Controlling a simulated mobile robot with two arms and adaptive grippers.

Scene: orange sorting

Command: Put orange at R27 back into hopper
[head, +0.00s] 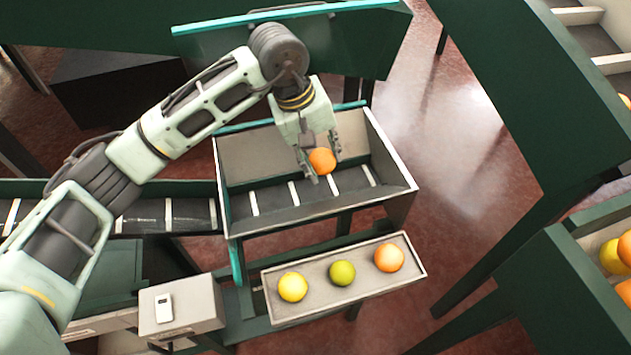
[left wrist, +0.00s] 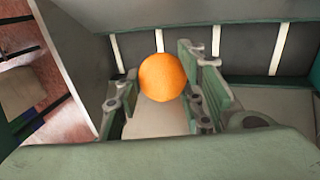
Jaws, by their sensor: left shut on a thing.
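My left gripper (head: 321,162) is shut on an orange (head: 322,160) and holds it over the hopper (head: 400,197). The hopper is an open metal bin with a dark slatted bottom and pale walls. In the left wrist view the orange (left wrist: 162,77) sits between the two fingers of my left gripper (left wrist: 160,85), with the hopper's slatted bottom (left wrist: 245,48) behind it. I cannot tell exactly how high the orange is above the slats. My right gripper is not in view.
A tray (head: 335,298) in front of the hopper holds a yellow fruit (head: 292,287), a green-yellow fruit (head: 342,273) and an orange fruit (head: 389,257). A slatted conveyor (head: 150,214) joins the hopper from the left. A grey box (head: 190,308) stands front left. Green machine panels stand right.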

